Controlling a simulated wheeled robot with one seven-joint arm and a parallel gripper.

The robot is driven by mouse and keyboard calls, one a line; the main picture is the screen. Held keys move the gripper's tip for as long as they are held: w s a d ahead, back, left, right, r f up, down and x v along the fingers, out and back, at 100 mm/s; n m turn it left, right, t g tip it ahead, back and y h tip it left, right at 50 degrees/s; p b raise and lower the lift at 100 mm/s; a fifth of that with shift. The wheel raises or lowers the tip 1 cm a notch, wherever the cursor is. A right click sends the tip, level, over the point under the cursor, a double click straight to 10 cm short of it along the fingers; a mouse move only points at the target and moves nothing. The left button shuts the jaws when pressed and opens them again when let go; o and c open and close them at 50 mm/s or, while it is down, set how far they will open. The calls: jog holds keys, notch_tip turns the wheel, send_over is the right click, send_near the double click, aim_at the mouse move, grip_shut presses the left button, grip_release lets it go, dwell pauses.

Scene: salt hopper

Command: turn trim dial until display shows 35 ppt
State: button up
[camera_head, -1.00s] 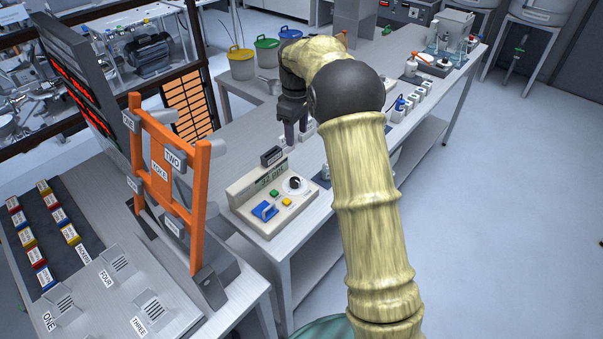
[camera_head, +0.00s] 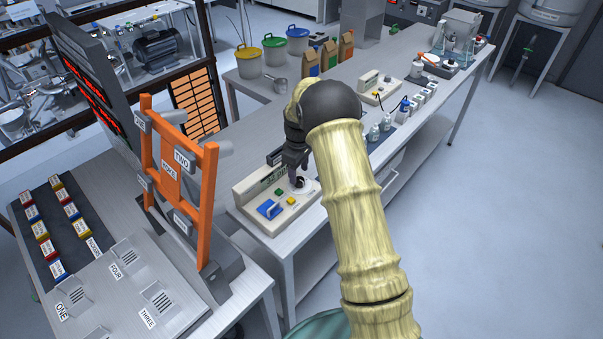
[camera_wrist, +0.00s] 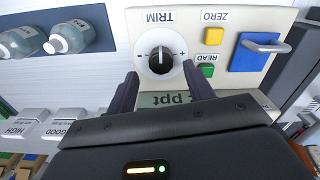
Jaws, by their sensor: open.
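The trim dial (camera_wrist: 160,60) is a black knob with a white pointer line on a white disc. It sits under the TRIM label, between minus and plus marks, on a beige meter box (camera_head: 241,190). My gripper (camera_head: 299,172) is over the dial end of the box. In the wrist view my gripper (camera_wrist: 163,82) is open, its fingers spread to either side just short of the knob, with nothing between them. Contact with the knob cannot be told. The display (camera_wrist: 172,99) is partly covered by my gripper; "ppt" shows upside down, but the full number is not readable.
The box also carries a green READ button (camera_wrist: 206,71), a yellow ZERO button (camera_wrist: 214,36) and a blue handled part (camera_wrist: 258,52). Bottles (camera_wrist: 68,38) and labelled white blocks (camera_wrist: 78,122) stand near the dial side. An orange frame (camera_head: 207,205) rises at left.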

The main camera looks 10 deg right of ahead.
aim_at(299, 182)
jog(key=shift+f, duration=1.4)
jog(key=c, duration=1)
jog(key=shift+d, duration=0.35)
jog(key=shift+a, duration=0.35)
jog(key=shift+o, duration=0.2)
jog(key=shift+d+r, duration=0.1)
jog(key=shift+d, duration=0.05)
jog(key=shift+w, duration=0.15)
